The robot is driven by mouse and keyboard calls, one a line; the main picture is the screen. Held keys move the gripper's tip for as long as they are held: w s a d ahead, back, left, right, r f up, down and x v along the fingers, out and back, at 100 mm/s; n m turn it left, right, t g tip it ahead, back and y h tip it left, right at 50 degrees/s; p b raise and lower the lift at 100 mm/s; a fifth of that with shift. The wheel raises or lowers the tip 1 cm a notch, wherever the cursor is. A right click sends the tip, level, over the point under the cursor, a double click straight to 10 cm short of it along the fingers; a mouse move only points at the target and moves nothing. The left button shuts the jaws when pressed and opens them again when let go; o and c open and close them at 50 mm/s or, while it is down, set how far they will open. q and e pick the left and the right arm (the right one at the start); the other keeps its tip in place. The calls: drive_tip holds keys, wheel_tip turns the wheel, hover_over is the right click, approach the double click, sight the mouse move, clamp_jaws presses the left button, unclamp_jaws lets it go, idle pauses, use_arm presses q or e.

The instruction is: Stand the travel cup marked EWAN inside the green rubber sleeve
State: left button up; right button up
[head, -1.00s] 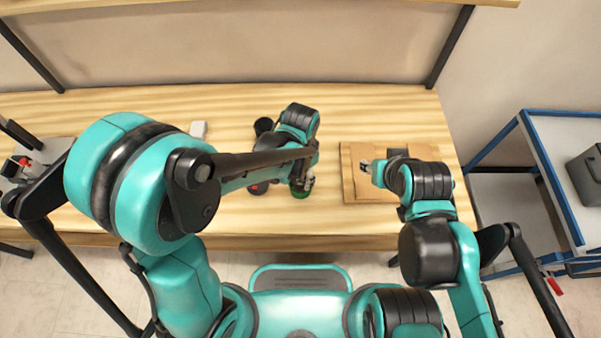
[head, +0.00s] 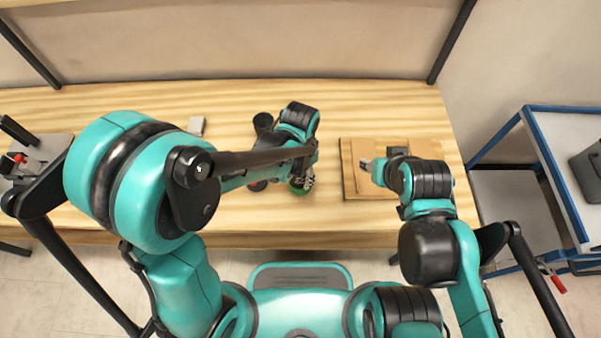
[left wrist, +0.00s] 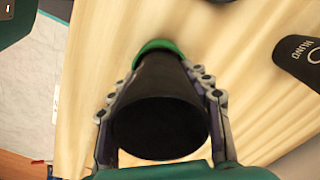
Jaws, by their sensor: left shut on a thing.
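My left gripper (left wrist: 160,115) is shut on a dark travel cup (left wrist: 158,120), with one finger on each side of it. The cup's open mouth faces the wrist camera, and any name on it is hidden. The green rubber sleeve (left wrist: 160,46) shows as a green band around the cup's far end. I cannot tell how deep the cup sits in it. In the head view the sleeve (head: 299,188) is on the table just under my left gripper (head: 306,178), which mostly hides the cup. My right gripper (head: 368,164) is above the brown board; its jaw opening is unclear.
Another dark cup, lettered apparently NUNO (left wrist: 303,58), lies to the right in the wrist view. A dark cup (head: 262,122) stands behind my left forearm. A brown board (head: 352,185), a small pale block (head: 196,125) and a grey device (head: 40,155) are on the table. The front middle is clear.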

use_arm(q)
drive_tip(key=o, duration=1.4)
wheel_tip(320, 180, up, 8)
drive_tip(key=p, duration=0.6)
idle(0.5)
